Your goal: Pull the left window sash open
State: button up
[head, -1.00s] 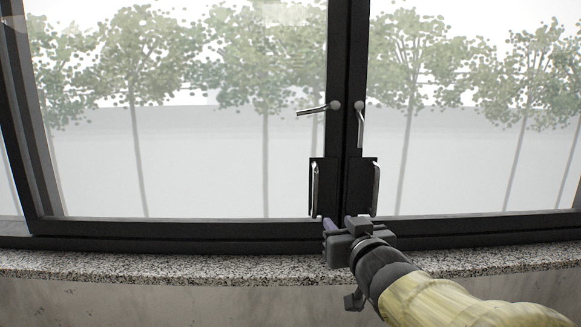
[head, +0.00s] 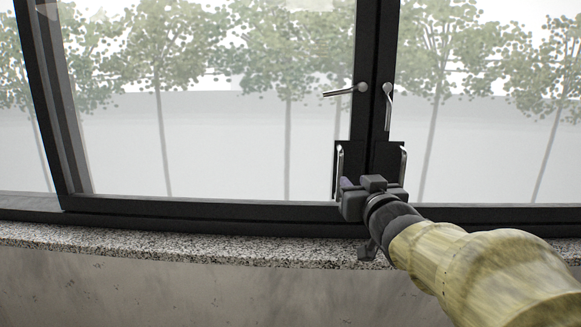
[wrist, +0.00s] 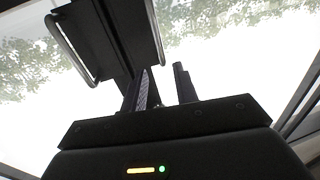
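The left window sash (head: 215,208) is a black-framed pane that meets the right sash (head: 480,212) at the middle posts. Its lever handle (head: 343,91) lies roughly level, while the right lever (head: 387,108) points down. A metal pull handle (head: 340,163) is on a dark plate low on the left sash; a similar right pull handle (head: 403,165) sits beside it. My gripper (head: 355,184) is at the lower end of these plates, near the left pull handle.
A speckled stone sill (head: 180,240) runs below the window, close under my gripper, with a grey wall (head: 150,285) beneath. Trees show outside through the glass. The space in front of the left pane looks clear.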

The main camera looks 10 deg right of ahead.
aim_at(341, 167)
jog(key=w+p, duration=0.1)
jog(key=w, duration=0.2)
jog(key=w+p, duration=0.1)
jog(key=w, duration=0.3)
jog(key=w+d+p, duration=0.1)
jog(key=w, duration=0.3)
jog(key=shift+w, duration=0.25)
grip_shut()
